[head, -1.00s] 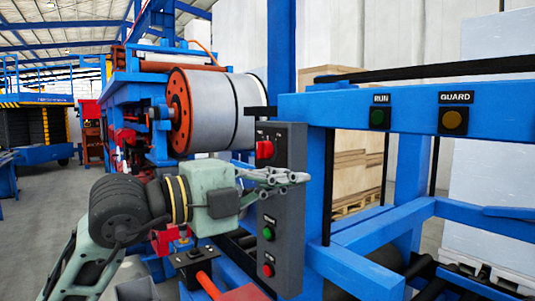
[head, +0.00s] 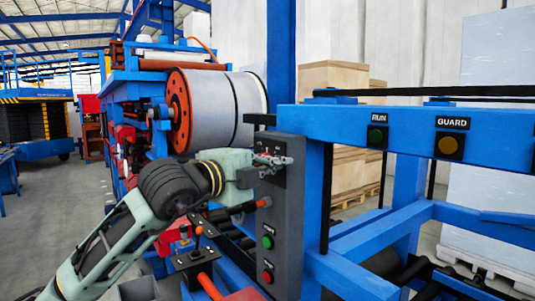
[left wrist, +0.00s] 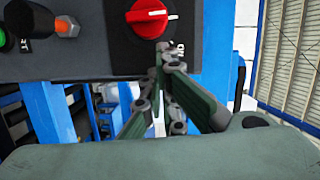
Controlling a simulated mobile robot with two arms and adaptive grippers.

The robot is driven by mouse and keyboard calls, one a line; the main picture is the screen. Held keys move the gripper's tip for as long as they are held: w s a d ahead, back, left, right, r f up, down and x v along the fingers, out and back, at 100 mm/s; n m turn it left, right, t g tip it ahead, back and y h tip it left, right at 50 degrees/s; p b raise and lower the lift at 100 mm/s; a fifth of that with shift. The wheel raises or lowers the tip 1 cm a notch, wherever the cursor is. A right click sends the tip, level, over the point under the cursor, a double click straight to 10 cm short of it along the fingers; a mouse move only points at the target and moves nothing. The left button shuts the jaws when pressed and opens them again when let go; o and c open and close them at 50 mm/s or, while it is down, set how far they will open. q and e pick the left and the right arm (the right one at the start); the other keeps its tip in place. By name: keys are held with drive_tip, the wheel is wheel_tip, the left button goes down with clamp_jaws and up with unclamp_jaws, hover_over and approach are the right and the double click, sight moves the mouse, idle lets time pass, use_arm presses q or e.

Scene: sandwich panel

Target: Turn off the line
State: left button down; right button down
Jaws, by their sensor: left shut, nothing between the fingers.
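A dark grey control box (head: 284,225) stands on the blue frame, with a green button (head: 267,242) above a red button (head: 267,277). In the left wrist view a red rotary knob (left wrist: 147,17) with a white mark sits on the box face. In the head view my gripper mostly hides this knob. My left gripper (head: 287,160) is shut and empty at the upper part of the box. In the left wrist view its fingertips (left wrist: 162,50) are right beside the knob's lower edge; I cannot tell whether they touch. My right gripper is not in view.
A blue beam to the right carries a green RUN light (head: 376,137) and an amber GUARD light (head: 449,146). A small box with a joystick (head: 197,237) stands below my left arm. A large grey roll (head: 220,110) is behind it.

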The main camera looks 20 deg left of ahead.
use_arm(q)
drive_tip(key=shift+w+a+f, duration=0.1)
drive_tip(key=shift+w+a, duration=0.35)
drive_tip(key=shift+a, duration=0.3)
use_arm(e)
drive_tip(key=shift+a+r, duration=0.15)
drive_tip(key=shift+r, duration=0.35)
use_arm(q)
drive_tip(key=shift+w+a+n, duration=0.15)
drive_tip(key=shift+a+n, duration=0.05)
drive_tip(key=shift+n, duration=0.3)
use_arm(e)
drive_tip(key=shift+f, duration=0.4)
use_arm(q)
drive_tip(key=n, duration=0.1)
drive_tip(key=r+n+b, duration=0.1)
drive_tip(key=n+g, duration=0.1)
drive_tip(key=shift+w+a+r, duration=0.25)
drive_tip(key=shift+a+r, duration=0.1)
drive_tip(key=shift+w+a+r+n+g, duration=0.1)
drive_tip(key=shift+a+r+n+g, duration=0.1)
drive_tip(key=shift+n, duration=0.4)
drive_tip(key=shift+w+a+r+n+g, duration=0.1)
drive_tip(key=shift+r+n+g, duration=0.1)
drive_tip(key=shift+n, duration=0.4)
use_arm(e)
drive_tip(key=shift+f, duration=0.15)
